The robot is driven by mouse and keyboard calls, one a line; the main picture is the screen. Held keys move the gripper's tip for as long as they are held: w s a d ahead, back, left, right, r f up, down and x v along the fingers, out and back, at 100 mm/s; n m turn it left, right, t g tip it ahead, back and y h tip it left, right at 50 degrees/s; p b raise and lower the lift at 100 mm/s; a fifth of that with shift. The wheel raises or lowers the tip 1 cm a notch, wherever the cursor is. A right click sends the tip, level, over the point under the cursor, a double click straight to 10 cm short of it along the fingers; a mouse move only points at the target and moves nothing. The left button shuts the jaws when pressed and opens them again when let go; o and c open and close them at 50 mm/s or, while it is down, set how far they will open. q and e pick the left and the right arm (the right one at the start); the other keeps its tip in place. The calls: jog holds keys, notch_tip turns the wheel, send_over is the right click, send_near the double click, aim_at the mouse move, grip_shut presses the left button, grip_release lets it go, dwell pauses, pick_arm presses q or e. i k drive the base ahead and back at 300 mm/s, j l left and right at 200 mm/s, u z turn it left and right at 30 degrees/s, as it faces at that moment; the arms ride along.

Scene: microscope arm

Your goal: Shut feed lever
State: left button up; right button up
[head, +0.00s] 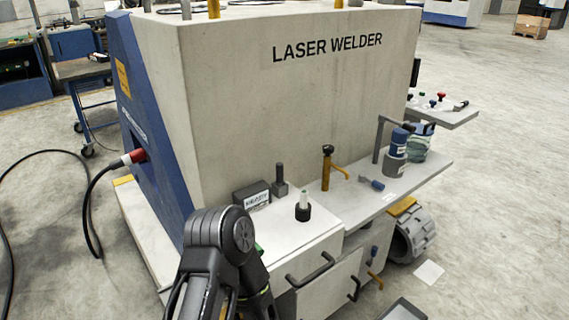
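A brass-coloured upright fitting (326,172) with a black knob on top stands on the ledge in front of the laser welder. A second small orange lever (375,279) hangs low on the cabinet front, right of the black handles. No label shows which one is the feed lever. A black jointed arm of mine rises at the bottom, left of the cabinet's front corner. Neither gripper's fingers show.
The laser welder (290,100) fills the middle. The ledge also holds a black labelled box (251,195), a black-based white post (303,207) and a blue-grey canister (397,151). Black handles (310,270) protrude from the cabinet. Open floor lies to the right.

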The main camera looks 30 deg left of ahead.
aim_at(363, 177)
jog(key=i+l+u, duration=0.25)
jog(key=u, duration=0.15)
jog(key=i+l+u, duration=0.2)
jog(key=u, duration=0.2)
jog(key=i+l+u, duration=0.1)
jog(key=l+u, duration=0.3)
jog(key=i+l+u, duration=0.1)
jog(key=l+u, duration=0.85)
jog(key=l, duration=0.55)
